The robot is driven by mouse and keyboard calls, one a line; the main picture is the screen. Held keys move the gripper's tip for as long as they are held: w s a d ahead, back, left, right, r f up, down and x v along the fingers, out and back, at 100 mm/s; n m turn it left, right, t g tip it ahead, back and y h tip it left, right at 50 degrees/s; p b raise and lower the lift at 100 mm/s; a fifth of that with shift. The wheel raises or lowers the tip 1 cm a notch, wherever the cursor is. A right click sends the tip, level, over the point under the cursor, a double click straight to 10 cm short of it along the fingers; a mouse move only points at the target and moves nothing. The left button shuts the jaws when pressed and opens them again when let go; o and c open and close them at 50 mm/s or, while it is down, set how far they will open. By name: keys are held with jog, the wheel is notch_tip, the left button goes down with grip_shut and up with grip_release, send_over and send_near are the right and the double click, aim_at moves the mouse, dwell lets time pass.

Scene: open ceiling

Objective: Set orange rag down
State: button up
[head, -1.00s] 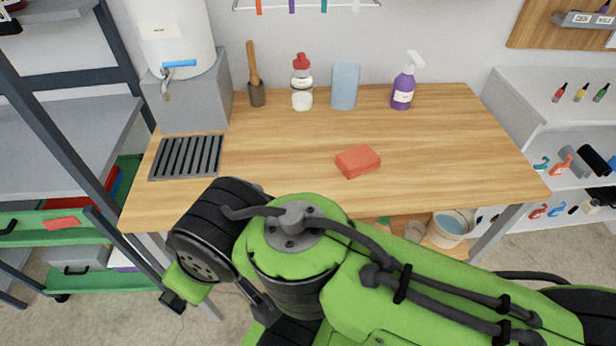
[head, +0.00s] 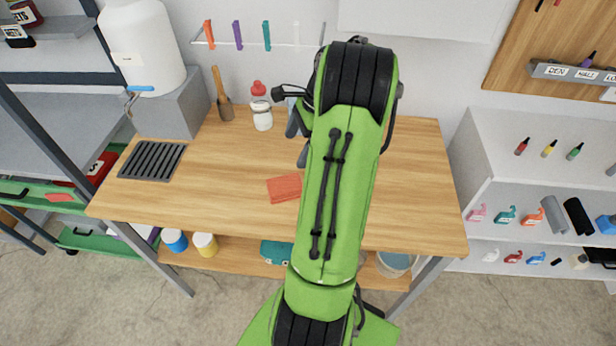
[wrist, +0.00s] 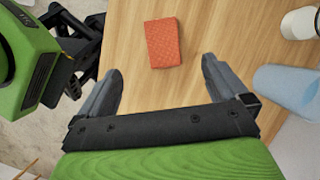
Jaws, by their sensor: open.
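The orange rag (head: 284,188) lies as a flat, folded, textured block on the wooden workbench (head: 230,215), left of my raised arm in the head view. The rag also shows whole in the wrist view (wrist: 165,43), resting on the wood. My gripper (wrist: 162,75) is open and empty. In the wrist view the rag lies past the fingertips, roughly in line with the gap between them, and nothing touches it. In the head view my arm covers much of the gripper (head: 298,138), with only grey finger parts showing.
A white bottle with a red cap (head: 262,115) stands at the bench's back. A blue cup shows in the wrist view (wrist: 288,88), right of the gripper. A grey grate (head: 152,160) lies at the bench's left. Bare wood surrounds the rag.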

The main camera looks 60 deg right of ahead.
jog(key=b, duration=0.4)
send_over(278, 186)
jog(key=s+d, duration=0.2)
notch_tip(278, 186, down, 10)
jog(key=shift+a+r, duration=0.1)
jog(key=shift+a, duration=0.05)
jog(key=b+x, duration=0.2)
jog(key=x, duration=0.3)
jog(key=shift+w+a+f, duration=0.1)
jog(key=shift+w+f, duration=0.1)
jog(key=shift+f, duration=0.15)
jog(key=shift+r, duration=0.15)
jog(key=c, duration=1.1)
